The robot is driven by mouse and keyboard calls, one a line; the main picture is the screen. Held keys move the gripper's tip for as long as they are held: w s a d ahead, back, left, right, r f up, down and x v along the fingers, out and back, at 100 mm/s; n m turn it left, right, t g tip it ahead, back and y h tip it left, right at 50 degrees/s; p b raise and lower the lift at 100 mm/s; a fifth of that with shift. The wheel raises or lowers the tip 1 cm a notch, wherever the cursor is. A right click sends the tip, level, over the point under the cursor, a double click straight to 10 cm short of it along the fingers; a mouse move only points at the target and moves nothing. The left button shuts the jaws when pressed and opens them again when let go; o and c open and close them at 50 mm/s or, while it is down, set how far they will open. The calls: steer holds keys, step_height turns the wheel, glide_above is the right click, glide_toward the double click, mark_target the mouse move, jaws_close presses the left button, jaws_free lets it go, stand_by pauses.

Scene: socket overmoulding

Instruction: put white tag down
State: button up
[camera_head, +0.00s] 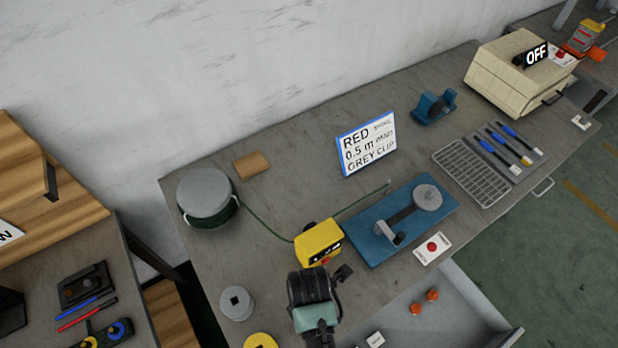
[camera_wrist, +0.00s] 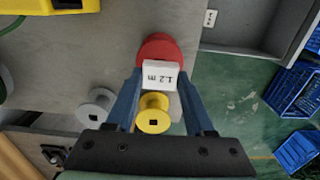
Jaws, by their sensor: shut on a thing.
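The white tag (camera_wrist: 160,75), printed "1.2 m", is between the fingertips of my gripper (camera_wrist: 160,77) in the wrist view. The two blue fingers are shut on its sides. Behind it is a red spool (camera_wrist: 157,47), partly covered by the tag. I cannot tell how far the tag is above the surface. In the head view my wrist is at the front edge of the bench, and the fingers and held tag are hidden.
A yellow spool (camera_wrist: 153,113) and a grey spool (camera_wrist: 96,108) stand close by on the bench (camera_head: 290,180). An open drawer (camera_head: 440,315) lies to the right, with another white tag (camera_head: 375,340) inside. A yellow device (camera_head: 318,243) and blue fixture (camera_head: 365,240) stand behind my wrist.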

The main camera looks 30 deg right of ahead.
steer(key=shift+f, duration=0.4)
steer(key=shift+f, duration=0.1)
steer(key=shift+f+b, duration=0.3)
steer(key=shift+f, duration=0.2)
steer(key=o, duration=1.3)
steer(key=shift+r, duration=0.1)
